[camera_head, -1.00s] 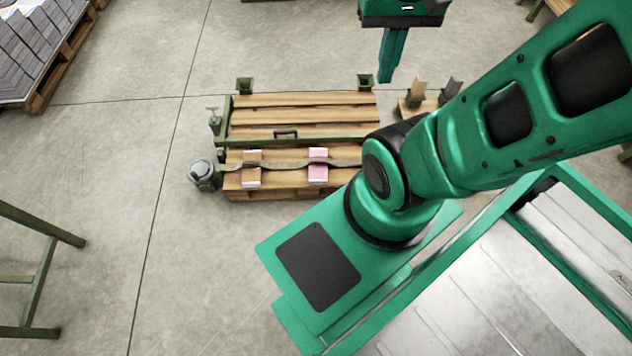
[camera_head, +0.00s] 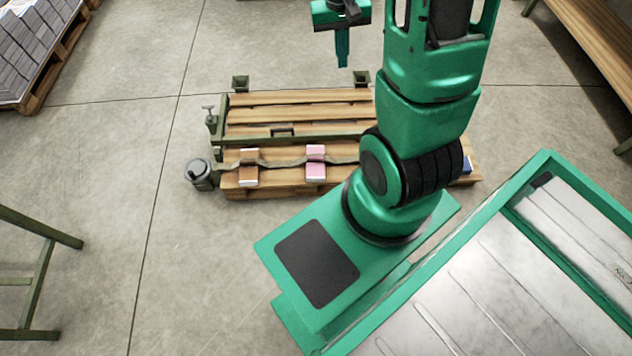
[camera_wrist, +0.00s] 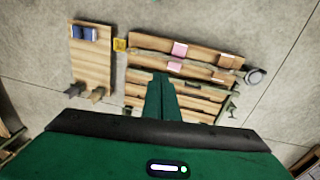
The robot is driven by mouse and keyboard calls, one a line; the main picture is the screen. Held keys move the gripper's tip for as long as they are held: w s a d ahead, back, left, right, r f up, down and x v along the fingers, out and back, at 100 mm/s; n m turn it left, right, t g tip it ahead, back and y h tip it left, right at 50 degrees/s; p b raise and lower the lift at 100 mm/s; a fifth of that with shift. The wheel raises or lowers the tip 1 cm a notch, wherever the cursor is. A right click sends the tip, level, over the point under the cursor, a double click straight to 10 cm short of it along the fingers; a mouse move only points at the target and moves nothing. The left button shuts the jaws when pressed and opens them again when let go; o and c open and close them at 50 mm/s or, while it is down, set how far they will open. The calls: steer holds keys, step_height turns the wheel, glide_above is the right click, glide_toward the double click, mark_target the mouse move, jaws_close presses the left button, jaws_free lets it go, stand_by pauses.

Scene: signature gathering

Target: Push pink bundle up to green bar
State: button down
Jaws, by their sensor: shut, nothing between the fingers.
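The pink bundle (camera_head: 315,171) lies on the front part of a wooden pallet, with an olive strap (camera_head: 280,164) crossing it. It also shows in the wrist view (camera_wrist: 179,48). My gripper (camera_head: 343,64) is shut and empty, high up beyond the pallet's back edge and apart from bundle and bar. In the wrist view its fingers (camera_wrist: 162,75) cover part of the pallet.
A brown and white bundle (camera_head: 248,177) lies left of the pink one under the same strap. A grey-topped winch (camera_head: 198,174) stands at the pallet's left corner. Green posts (camera_head: 240,83) rise at the back edge. A wooden board with blue items (camera_wrist: 83,33) shows in the wrist view.

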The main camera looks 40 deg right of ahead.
steer(key=w+f, duration=0.6)
steer(key=f, duration=0.7)
glide_above(316, 182)
steer(key=w+d, duration=0.1)
steer(key=w, duration=0.1)
step_height(316, 182, down, 28)
steer(key=f, duration=0.1)
steer(key=s+a+f+y, duration=0.1)
steer(key=s+a+f, duration=0.15)
steer(key=f, duration=0.45)
steer(key=s+a+f, duration=0.1)
steer(key=s+f, duration=0.3)
steer(key=f, duration=0.3)
steer(key=shift+m, duration=0.3)
steer(key=w+f, duration=0.1)
steer(key=f, duration=0.2)
steer(key=w+d+f, duration=0.1)
steer(key=f, duration=0.6)
steer(key=shift+w+d+f, duration=0.1)
steer(key=shift+w+d, duration=0.05)
steer(key=shift+w, duration=0.25)
steer(key=shift+w+d, duration=0.2)
steer(key=shift+w, duration=0.1)
